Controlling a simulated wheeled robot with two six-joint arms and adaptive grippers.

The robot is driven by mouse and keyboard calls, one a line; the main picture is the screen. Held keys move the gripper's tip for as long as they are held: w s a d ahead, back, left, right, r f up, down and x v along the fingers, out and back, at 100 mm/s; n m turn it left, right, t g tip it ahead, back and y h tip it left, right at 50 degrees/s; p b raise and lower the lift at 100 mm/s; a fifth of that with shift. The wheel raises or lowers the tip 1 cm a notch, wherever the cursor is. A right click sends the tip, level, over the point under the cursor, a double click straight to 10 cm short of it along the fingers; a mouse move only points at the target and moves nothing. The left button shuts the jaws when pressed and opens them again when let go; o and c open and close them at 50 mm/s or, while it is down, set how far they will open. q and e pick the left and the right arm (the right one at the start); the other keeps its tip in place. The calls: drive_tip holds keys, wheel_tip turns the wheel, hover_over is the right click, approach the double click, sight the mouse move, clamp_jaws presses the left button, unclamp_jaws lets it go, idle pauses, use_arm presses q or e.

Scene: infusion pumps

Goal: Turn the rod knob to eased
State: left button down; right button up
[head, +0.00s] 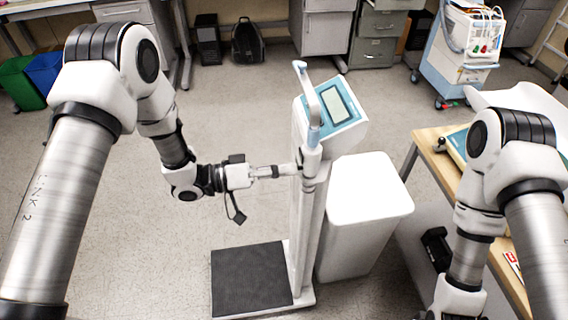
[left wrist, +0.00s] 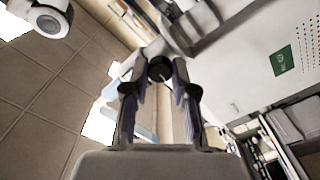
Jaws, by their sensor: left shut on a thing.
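A white upright scale stands in the middle of the head view, with a tilted teal-edged display (head: 339,103) and a dark platform (head: 248,278) at its foot. A pale rod (head: 307,92) with a bent top rises beside the display. My left gripper (head: 293,170) reaches in from the left and is shut at the column, just below the rod's lower end. In the left wrist view, a round black knob (left wrist: 160,68) sits between the tips of my left gripper (left wrist: 162,80). The knob is hidden in the head view, and its setting cannot be read. My right gripper is out of view.
A white bin (head: 368,195) stands close behind and right of the scale. A wooden-topped table (head: 437,152) is at the right, near my right arm. A wheeled cart (head: 455,55) stands at the back right. The floor left of the scale is clear.

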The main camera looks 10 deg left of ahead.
use_arm(q)
drive_tip(key=shift+n, duration=0.6)
drive_tip(key=c, duration=0.9)
unclamp_jaws()
drive_tip(key=shift+w, duration=0.1)
drive_tip(key=shift+c, duration=0.2)
drive_tip(key=v, duration=1.2)
drive_tip(key=shift+a, duration=0.1)
